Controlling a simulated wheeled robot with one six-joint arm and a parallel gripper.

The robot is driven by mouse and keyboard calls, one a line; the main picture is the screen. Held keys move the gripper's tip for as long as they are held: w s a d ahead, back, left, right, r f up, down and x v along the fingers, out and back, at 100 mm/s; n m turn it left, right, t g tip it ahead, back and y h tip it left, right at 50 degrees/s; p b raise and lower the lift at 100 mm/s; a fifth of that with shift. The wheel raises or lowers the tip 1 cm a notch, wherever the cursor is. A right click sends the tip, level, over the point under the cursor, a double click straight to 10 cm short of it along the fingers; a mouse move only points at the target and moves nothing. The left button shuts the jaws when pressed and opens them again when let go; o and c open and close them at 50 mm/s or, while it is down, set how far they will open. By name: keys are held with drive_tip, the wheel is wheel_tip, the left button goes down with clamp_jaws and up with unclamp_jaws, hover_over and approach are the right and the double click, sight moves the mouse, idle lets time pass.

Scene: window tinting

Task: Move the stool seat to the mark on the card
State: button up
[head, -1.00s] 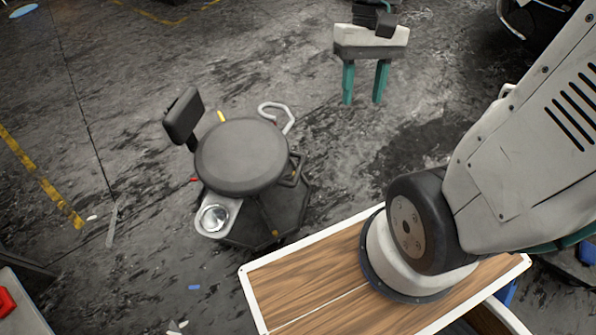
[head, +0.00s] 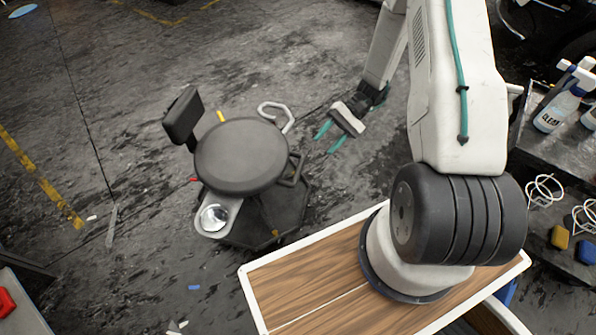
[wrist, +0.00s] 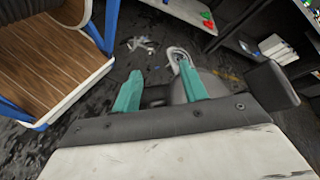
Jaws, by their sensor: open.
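The stool has a round dark seat (head: 241,156) with a black backrest (head: 183,116) at its left and a pale loop handle (head: 277,115) at its far right. The seat also shows in the wrist view (wrist: 214,84), partly hidden behind a finger. My gripper (head: 324,145) is open and empty, right of the stool, its teal fingers pointing down toward the left.
A side tray with a shiny bowl (head: 214,218) is fixed to the stool's near left. A bench (head: 553,116) with spray bottles stands at the right. Small scraps lie on the floor (head: 110,225). The floor behind the stool is mostly clear.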

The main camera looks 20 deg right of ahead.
wheel_tip(320, 180, down, 22)
drive_tip(key=a+r+m+t+y, duration=0.1)
drive_tip(key=m+t+y, duration=0.15)
drive_tip(key=t, duration=0.45)
drive_tip(key=n+t, duration=0.4)
approach(298, 171)
drive_tip(key=w+a+f, duration=0.1)
drive_tip(key=w+a, duration=0.1)
drive_tip(key=shift+m+h, duration=0.25)
drive_tip(key=shift+h, duration=0.1)
drive_tip(key=x, duration=0.7)
drive_tip(key=shift+s+a+f, duration=0.15)
drive_tip(key=shift+a, duration=0.15)
clamp_jaws()
